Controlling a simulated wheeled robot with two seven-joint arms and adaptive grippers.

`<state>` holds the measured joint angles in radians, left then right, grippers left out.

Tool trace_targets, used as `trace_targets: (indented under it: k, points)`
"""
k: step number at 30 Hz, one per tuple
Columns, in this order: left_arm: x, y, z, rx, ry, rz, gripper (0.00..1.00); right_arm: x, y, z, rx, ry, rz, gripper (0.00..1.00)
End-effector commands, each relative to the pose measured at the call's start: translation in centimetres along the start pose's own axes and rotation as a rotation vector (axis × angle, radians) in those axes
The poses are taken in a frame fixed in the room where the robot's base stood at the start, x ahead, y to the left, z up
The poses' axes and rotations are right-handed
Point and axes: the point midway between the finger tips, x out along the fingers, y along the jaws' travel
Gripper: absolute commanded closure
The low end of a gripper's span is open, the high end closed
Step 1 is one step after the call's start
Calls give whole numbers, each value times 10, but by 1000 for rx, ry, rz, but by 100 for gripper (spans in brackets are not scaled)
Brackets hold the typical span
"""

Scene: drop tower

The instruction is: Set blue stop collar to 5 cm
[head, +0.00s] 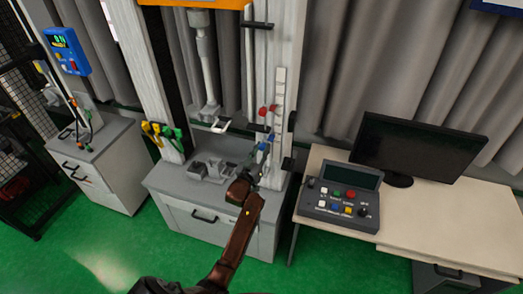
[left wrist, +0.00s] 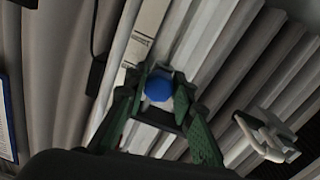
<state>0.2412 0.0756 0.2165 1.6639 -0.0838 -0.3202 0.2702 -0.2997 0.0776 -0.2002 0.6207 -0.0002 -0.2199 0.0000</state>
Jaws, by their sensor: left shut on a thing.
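The blue stop collar (head: 263,146) sits low on the right-hand column of the drop tower, beside a pale scale strip (head: 280,88). My left gripper (head: 259,155) is at the collar. In the left wrist view, the green fingers (left wrist: 160,97) are shut on the collar's round blue knob (left wrist: 158,86). The scale strip also shows there (left wrist: 150,28), just beyond the fingers, but its marks are too small to read. A red collar (head: 266,110) sits higher on the same column. My right gripper is out of view.
The tower stands on a grey cabinet (head: 190,216) with grey blocks (head: 212,169) on top. Yellow and green clamps (head: 162,133) hang at the left post. A control box (head: 341,205) and a monitor (head: 418,147) stand on the desk at right.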

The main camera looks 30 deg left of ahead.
Motion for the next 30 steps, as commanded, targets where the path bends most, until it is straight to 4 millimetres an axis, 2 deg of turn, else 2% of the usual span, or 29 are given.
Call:
trace_targets:
  k: [6, 7, 15, 25, 30]
  points:
    - [0, -1, -1, 1, 6, 0, 100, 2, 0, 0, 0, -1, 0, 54]
    - [0, -1, -1, 1, 6, 0, 76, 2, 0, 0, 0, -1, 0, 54]
    - [0, 0, 0, 1, 3, 0, 59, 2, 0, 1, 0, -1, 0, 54]
    - [-4, 0, 2, 1, 1, 0, 59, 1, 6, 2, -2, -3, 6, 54]
    - [-28, -1, 2, 1, 0, 0, 59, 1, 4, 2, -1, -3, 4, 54]
